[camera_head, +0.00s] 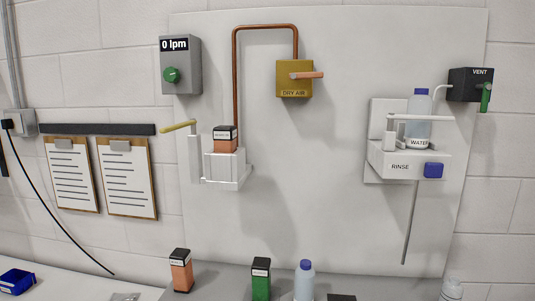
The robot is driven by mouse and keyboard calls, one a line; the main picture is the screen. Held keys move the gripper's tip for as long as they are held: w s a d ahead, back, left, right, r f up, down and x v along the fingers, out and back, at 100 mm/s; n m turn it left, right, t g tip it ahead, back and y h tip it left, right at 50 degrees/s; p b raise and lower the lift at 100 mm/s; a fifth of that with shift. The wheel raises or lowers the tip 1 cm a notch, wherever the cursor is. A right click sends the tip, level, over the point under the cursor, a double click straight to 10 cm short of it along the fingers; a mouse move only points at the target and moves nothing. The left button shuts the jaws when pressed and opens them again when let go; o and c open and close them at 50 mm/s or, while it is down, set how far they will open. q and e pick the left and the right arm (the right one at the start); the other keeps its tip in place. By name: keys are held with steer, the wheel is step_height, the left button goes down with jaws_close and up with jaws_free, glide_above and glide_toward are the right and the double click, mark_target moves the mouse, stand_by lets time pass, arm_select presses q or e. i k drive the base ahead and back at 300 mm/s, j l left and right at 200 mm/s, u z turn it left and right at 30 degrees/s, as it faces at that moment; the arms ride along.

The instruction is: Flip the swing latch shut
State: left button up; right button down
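A white holder (225,171) on the wall panel carries an orange block with a dark top (225,140). A post stands at the holder's left side. A yellow-handled lever (178,126) at the post's top points left, away from the block, and appears to be the swing latch in an open position. A second white holder marked RINSE (408,165) at the right carries a WATER bottle (418,118), with a white bar (425,118) across its front. Neither of my grippers is in view.
A copper pipe (265,27) runs from above the orange block to the DRY AIR box (294,79). A grey 0 lpm box (181,66) hangs above left. Clipboards (126,180) hang at left. Orange (181,274) and green (261,283) blocks and a bottle (304,284) stand below.

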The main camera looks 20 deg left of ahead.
mark_target(193, 122)
steer(key=i+u, duration=0.1)
steer(key=u, duration=0.35)
steer(key=i+u, duration=0.1)
steer(key=u, duration=0.35)
steer(key=i+u, duration=0.15)
steer(key=u, duration=0.3)
